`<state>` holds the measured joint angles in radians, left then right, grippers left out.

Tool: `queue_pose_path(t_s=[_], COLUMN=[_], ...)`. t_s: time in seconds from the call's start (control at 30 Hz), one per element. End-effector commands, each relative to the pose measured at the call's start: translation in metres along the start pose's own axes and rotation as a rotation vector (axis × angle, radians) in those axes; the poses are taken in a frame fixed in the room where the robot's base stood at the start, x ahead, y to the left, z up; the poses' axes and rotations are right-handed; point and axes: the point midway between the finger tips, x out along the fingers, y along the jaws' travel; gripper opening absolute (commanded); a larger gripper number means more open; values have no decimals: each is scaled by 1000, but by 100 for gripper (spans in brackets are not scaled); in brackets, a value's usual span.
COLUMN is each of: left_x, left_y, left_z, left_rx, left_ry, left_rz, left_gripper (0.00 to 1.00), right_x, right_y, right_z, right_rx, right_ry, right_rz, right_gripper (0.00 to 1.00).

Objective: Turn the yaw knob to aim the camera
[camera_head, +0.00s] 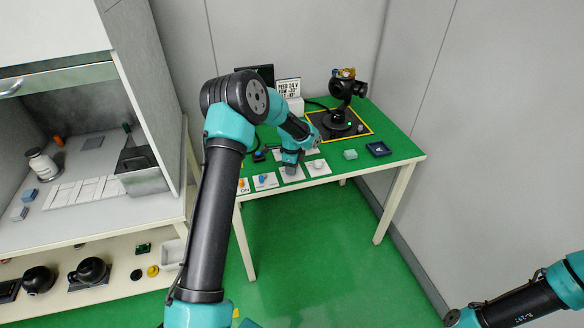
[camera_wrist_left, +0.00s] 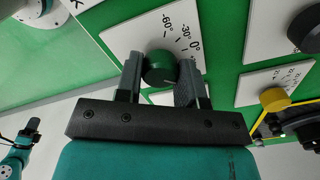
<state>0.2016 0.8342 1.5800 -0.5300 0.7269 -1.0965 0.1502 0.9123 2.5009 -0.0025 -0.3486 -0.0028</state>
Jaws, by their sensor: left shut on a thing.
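The green knob (camera_wrist_left: 160,67) sits on a white plate (camera_wrist_left: 133,38) printed with an angle scale; -60°, -30° and 0° can be read. My left gripper (camera_wrist_left: 161,76) is shut on this knob, one finger on each side. In the head view my left gripper (camera_head: 292,164) points down at the row of plates near the table's front edge, and the knob is hidden there. The black gimbal camera (camera_head: 346,88) stands on a dark base at the table's back right. My right arm comes in at the lower right, away from the table; its fingers are not clear.
A yellow knob (camera_wrist_left: 273,98) and a black knob (camera_wrist_left: 306,30) are on neighbouring plates. A small sign (camera_head: 288,88) and a dark screen stand behind.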

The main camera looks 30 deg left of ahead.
Motion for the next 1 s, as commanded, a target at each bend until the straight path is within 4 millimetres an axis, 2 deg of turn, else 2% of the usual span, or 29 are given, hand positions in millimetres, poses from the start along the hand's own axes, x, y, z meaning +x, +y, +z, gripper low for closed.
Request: queue_pose_path(t_s=[1.0], left_x=[0], left_y=[0], left_z=[0], left_rx=[-961], left_ry=[0], left_rz=[-1], left_gripper=[12], right_x=[0], right_y=[0], right_z=[0], right_rx=[0], right_ry=[0], right_rz=[0], right_gripper=[0])
